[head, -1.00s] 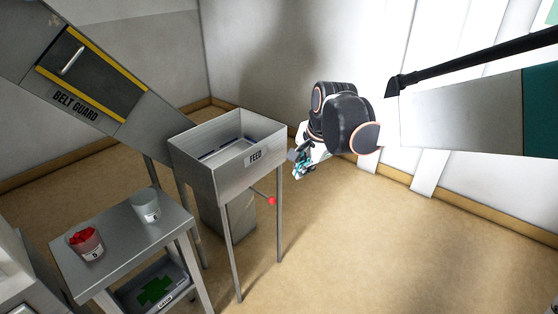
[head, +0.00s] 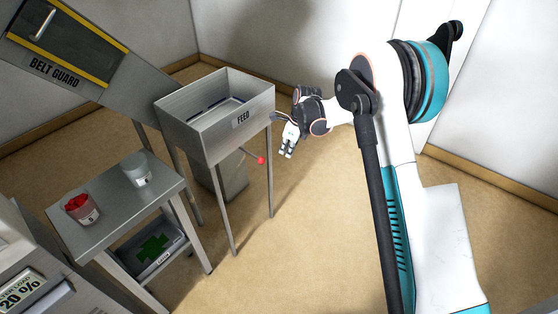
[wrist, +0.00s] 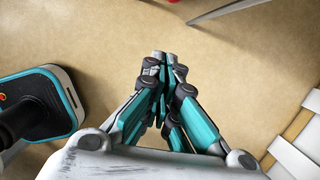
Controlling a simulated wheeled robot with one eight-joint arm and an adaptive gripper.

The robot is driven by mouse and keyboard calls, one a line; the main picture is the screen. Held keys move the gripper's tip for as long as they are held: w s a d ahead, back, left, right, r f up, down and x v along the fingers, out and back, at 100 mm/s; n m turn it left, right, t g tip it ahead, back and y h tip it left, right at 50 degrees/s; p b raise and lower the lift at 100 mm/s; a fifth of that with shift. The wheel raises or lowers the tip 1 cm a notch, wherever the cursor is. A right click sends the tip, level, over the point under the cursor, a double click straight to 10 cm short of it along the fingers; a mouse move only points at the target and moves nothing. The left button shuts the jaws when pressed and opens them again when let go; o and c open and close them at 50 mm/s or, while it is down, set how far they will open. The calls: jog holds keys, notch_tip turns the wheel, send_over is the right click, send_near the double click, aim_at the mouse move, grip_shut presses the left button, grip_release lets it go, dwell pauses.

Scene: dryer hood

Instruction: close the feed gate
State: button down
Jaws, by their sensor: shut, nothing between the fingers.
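The feed hopper (head: 225,140) is a grey metal box on legs with a FEED label. A thin lever with a red knob (head: 261,160) sticks out below its front right side; I take this as the feed gate handle. My gripper (head: 287,154) is to the right of the red knob in the head view, apart from it, fingers pointing down. In the wrist view my gripper (wrist: 158,62) has its fingers together and empty. A bit of red (wrist: 172,2) shows at the top edge there, beyond the fingertips. The gate plate itself is not clearly visible.
A metal side table (head: 105,215) at left holds a cup of red pieces (head: 82,210) and a pale empty-looking cup (head: 137,170). A chute with a belt guard (head: 65,45) stands behind. A hopper leg (head: 270,190) is close to the knob. Floor in front is clear.

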aim_at(250, 154)
jog(key=w+a+f+b, duration=0.3)
jog(key=a+f+b, duration=0.2)
jog(key=f, duration=0.4)
jog(key=shift+a+f, duration=0.2)
jog(key=shift+a, duration=0.15)
jog(key=w+a, duration=0.4)
jog(key=a, duration=0.1)
dwell(0.3)
jog(key=shift+a, duration=0.1)
